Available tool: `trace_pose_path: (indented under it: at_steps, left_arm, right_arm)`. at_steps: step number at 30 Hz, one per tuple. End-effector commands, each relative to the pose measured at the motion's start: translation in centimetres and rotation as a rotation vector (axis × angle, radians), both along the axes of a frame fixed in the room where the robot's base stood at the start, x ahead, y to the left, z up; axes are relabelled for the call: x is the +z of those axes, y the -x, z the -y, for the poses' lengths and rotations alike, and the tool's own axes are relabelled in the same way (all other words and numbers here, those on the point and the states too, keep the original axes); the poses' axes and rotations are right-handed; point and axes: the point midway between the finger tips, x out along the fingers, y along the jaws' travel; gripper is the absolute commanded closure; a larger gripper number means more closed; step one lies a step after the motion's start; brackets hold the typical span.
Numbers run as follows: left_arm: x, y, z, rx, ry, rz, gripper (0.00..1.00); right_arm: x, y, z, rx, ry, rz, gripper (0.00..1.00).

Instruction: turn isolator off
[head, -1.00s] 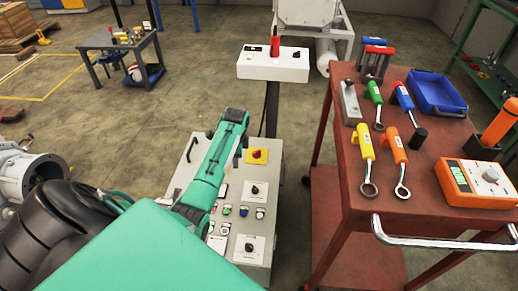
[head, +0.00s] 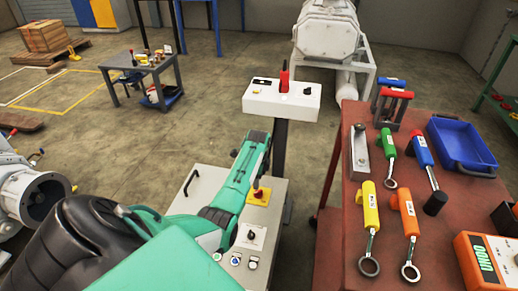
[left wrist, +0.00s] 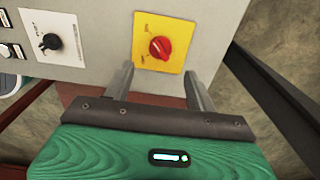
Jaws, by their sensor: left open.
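The isolator is a red rotary knob (head: 259,192) on a yellow plate (head: 262,201), on the grey control panel (head: 210,180). In the left wrist view, the red knob (left wrist: 160,47) sits on the yellow plate (left wrist: 147,62) near the top middle. My left gripper (left wrist: 158,78) is open, its two fingers apart and pointing at the panel, just below the knob in that view. Nothing is between the fingers. In the head view my green left arm reaches over the panel and hides part of it. The knob's exact setting is too small to read. My right gripper is not seen.
A black knob (left wrist: 49,42) on a white plate lies left of the isolator. A white control box (head: 282,98) with a red part on top stands behind the panel. A red cart (head: 335,240) with several tools is at right. Open floor lies behind.

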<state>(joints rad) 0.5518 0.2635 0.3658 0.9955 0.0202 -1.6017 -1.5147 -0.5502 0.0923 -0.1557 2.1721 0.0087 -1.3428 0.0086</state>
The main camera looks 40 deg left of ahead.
Motion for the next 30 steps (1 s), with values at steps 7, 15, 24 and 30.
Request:
trace_pose_path:
  at_steps: [7, 15, 24, 30]
  left_arm:
    - [-5.4, 0.0, 0.0, 0.002, 0.002, -0.001, 0.43]
    - [-7.9, 0.0, 0.0, 0.001, 0.000, 0.001, 0.43]
    - [-8.1, 0.0, 0.0, 0.001, 0.000, 0.001, 0.43]
    - [-8.1, 0.0, 0.0, 0.001, 0.000, 0.001, 0.78]
  right_arm:
    - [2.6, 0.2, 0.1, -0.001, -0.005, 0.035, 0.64]
    - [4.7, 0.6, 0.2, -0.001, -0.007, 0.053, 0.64]
    - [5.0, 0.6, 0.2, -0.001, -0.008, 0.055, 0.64]
    - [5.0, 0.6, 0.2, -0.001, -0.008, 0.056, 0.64]
